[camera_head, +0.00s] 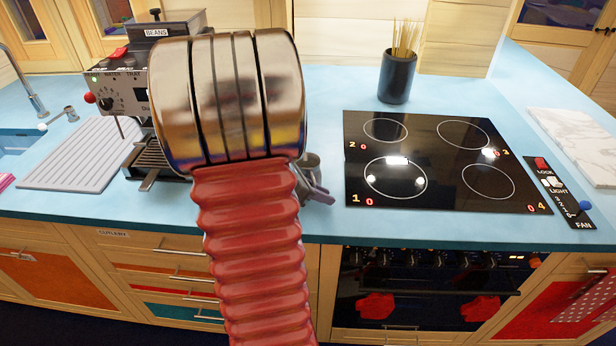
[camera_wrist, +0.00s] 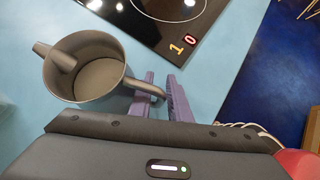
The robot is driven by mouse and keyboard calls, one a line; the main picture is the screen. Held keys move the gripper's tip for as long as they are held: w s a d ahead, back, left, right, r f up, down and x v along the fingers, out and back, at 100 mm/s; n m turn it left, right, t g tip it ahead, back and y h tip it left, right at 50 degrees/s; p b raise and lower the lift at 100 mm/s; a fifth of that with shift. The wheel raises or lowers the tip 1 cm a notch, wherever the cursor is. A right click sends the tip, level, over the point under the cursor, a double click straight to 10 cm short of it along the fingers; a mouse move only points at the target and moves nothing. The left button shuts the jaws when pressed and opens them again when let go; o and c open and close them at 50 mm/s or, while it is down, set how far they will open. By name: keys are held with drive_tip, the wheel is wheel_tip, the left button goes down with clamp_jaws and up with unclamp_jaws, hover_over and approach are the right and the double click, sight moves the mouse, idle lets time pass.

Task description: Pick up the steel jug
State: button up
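The steel jug (camera_wrist: 85,72) is a grey, open-topped metal vessel standing upright on the blue counter, seen from above in the wrist view. It looks empty. Its spout points to the upper left and its handle (camera_wrist: 143,87) towards my gripper. My gripper (camera_wrist: 164,93) has two purple fingers, parted, with the outer end of the handle at the gap between them. I see no firm closing on it. In the head view the jug (camera_head: 311,160) is mostly hidden behind my arm, and my gripper (camera_head: 320,193) shows just beside it.
A black hob (camera_head: 440,160) lies right of the jug, with a dark utensil pot (camera_head: 397,77) behind it. A coffee machine (camera_head: 120,90) and a grey draining mat (camera_head: 82,153) are to the left. The counter's front edge is close to my gripper.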

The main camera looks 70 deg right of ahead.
drive_tip(key=shift+c, duration=0.7)
clamp_jaws()
idle(0.6)
